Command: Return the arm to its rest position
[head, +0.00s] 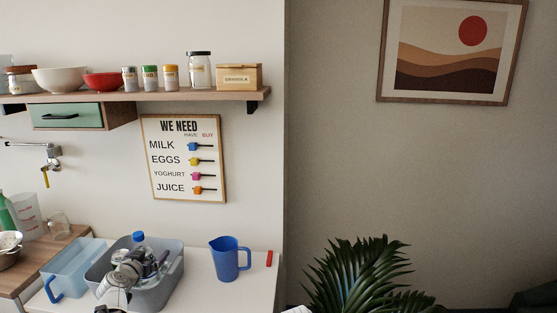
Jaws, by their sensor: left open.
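My left gripper (132,260) shows low in the head view, in front of the grey tub (176,272) on the white counter. It is open, and small and partly merged with the things behind it. Whether it touches the tub or anything in it I cannot tell. A bottle with a blue cap (138,237) and other clear items stand in the tub, partly hidden by my left arm. My right gripper is not in view.
A blue jug (226,262) stands right of the tub, with a small red item (269,258) beside it. A light blue container (66,270) is at left. A shelf (150,96) with jars and bowls hangs above. A plant (360,275) stands right of the counter.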

